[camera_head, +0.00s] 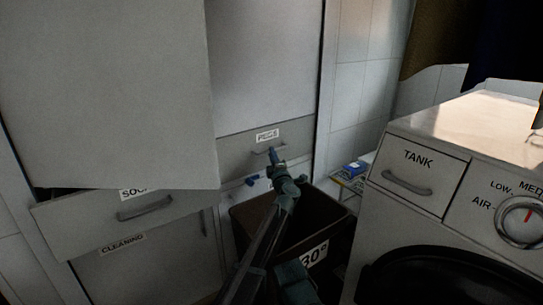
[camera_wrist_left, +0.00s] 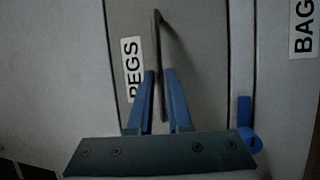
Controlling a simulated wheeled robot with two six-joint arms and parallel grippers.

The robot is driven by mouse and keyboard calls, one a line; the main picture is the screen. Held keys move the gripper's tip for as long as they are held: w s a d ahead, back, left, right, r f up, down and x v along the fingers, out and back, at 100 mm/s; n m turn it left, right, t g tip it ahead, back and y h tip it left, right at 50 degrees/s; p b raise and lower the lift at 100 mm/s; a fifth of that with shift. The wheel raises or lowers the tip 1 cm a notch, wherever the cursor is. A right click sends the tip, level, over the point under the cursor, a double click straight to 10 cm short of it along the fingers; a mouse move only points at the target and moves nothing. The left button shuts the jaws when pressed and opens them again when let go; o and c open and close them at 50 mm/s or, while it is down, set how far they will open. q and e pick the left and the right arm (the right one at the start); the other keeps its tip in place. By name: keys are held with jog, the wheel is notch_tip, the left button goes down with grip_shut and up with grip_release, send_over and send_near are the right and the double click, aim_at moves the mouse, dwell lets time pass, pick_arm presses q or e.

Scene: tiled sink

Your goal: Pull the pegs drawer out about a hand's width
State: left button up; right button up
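The pegs drawer (camera_head: 232,149) is a grey front with a white PEGS label (camera_head: 267,135) and a thin bar handle (camera_head: 262,151). It looks about flush with the cabinet in the head view. In the left wrist view the label (camera_wrist_left: 132,66) and the handle (camera_wrist_left: 156,45) show close up. My left gripper (camera_head: 272,151) is at the handle. Its two blue fingers (camera_wrist_left: 160,74) stand on either side of the bar, with only a narrow gap between them. I cannot tell whether they press on it. My right gripper is not in view.
A dark bin (camera_head: 242,221) stands below the drawer, under my left arm. A tall door panel (camera_head: 105,95) and a pulled-out drawer (camera_head: 75,226) are at the left. A washing machine (camera_head: 420,125) fills the right. A blue item (camera_wrist_left: 246,126) is beside the drawer.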

pick_arm(q)
grip_shut()
jog(key=shift+s, duration=0.1)
dwell(1.1)
